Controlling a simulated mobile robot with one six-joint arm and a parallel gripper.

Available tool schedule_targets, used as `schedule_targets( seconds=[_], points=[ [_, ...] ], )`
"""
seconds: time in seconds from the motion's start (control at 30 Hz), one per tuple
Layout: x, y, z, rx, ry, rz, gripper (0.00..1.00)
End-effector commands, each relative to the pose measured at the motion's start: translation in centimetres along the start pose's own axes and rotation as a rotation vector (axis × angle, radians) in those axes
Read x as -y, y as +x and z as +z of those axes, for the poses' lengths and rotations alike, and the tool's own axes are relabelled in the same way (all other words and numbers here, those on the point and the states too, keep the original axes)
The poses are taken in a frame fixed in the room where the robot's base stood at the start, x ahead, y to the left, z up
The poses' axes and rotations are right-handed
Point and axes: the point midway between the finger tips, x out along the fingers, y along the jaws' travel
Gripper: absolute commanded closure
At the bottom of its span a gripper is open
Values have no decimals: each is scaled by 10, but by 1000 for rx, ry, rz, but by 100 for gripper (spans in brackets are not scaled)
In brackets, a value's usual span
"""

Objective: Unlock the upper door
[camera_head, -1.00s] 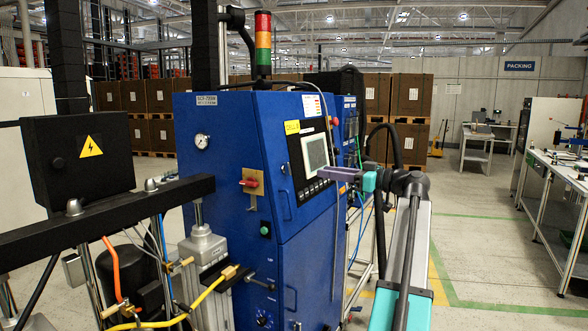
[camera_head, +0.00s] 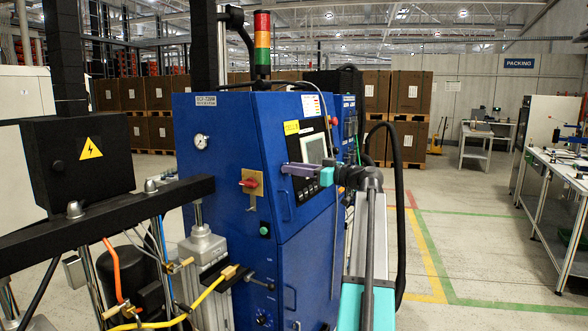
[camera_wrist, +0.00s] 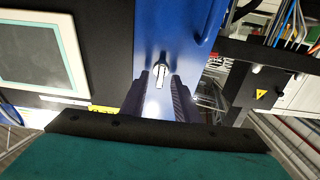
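The blue cabinet (camera_head: 232,130) stands in the middle of the head view. Its upper door (camera_head: 290,112) carries a dark panel with a screen and a blue handle (camera_head: 286,206). In the wrist view a small silvery key or lock (camera_wrist: 161,73) sits on the blue door strip between the screen panel and the door's edge. My gripper (camera_head: 284,169) is at the door's front, left of the screen, and hides the lock in the head view. In the wrist view my gripper's dark fingers (camera_wrist: 164,90) are apart, with the silvery part seen between their tips. Contact cannot be told.
A red switch (camera_head: 249,183) on a yellow plate is on the cabinet's side. A black electrical box (camera_head: 78,160) and a black beam (camera_head: 110,218) stand at left. A workbench (camera_head: 560,170) is at right, with open floor between it and the cabinet.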

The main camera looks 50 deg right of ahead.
Motion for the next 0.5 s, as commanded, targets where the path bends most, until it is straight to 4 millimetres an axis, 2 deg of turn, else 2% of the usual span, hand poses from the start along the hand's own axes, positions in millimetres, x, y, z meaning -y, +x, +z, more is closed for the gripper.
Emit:
schedule_targets(
  seconds=[0.33, 0.5],
  points=[
    [0, 3, 0, 0, 0, -1, 74],
    [1, 3, 0, 0, 0, -1, 100]
  ],
)
